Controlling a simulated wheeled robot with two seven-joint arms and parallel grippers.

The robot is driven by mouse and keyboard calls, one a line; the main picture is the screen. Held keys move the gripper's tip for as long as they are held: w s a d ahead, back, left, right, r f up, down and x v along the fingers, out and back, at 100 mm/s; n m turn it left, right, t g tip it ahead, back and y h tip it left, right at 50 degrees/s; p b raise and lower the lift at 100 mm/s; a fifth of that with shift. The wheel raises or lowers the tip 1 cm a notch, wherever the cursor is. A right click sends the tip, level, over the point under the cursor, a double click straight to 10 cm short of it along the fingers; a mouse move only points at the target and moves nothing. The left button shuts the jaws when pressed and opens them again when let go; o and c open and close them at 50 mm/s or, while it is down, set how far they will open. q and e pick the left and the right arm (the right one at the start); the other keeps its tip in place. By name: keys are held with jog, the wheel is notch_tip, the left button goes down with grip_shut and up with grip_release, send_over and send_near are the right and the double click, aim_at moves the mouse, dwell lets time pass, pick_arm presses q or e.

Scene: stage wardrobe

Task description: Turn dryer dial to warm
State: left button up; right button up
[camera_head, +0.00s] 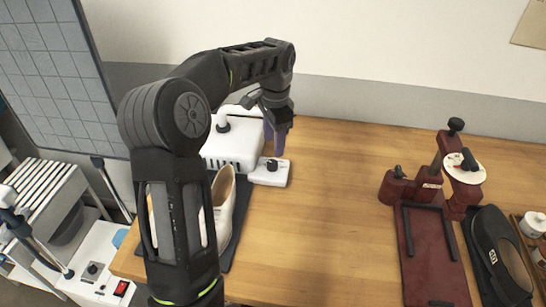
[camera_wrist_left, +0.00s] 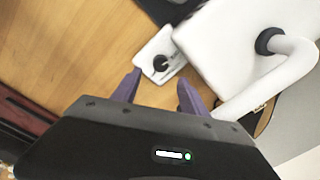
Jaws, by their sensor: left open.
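The dryer (camera_head: 232,147) is a white box with a bent white pipe, at the back left of the wooden table. It fills the upper right of the left wrist view (camera_wrist_left: 230,35). Its dial (camera_head: 272,165) is a small black knob on a white plate (camera_head: 270,178) at the dryer's front right corner. The knob also shows in the left wrist view (camera_wrist_left: 160,63); its setting is too small to read. My left gripper (camera_head: 277,138) is open, its purple fingers above and behind the dial. In the wrist view the knob lies beyond the fingertips, apart from them. My right gripper is not in view.
A cream shoe (camera_head: 224,203) lies on a dark mat in front of the dryer, partly behind my left arm. A dark red stand (camera_head: 433,250) and a black shoe (camera_head: 497,258) are at the right. The table's middle (camera_head: 330,220) is clear.

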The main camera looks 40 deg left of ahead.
aim_at(273, 162)
pick_arm(q)
jog(key=shift+w+a+f+p, duration=0.1)
jog(key=shift+f+p, duration=0.2)
jog(key=shift+f, duration=1.7)
jog(key=shift+a+f+p, duration=0.1)
jog(key=shift+f+p, duration=0.15)
jog(key=shift+f, duration=1.7)
jog(key=shift+c, duration=0.2)
grip_shut()
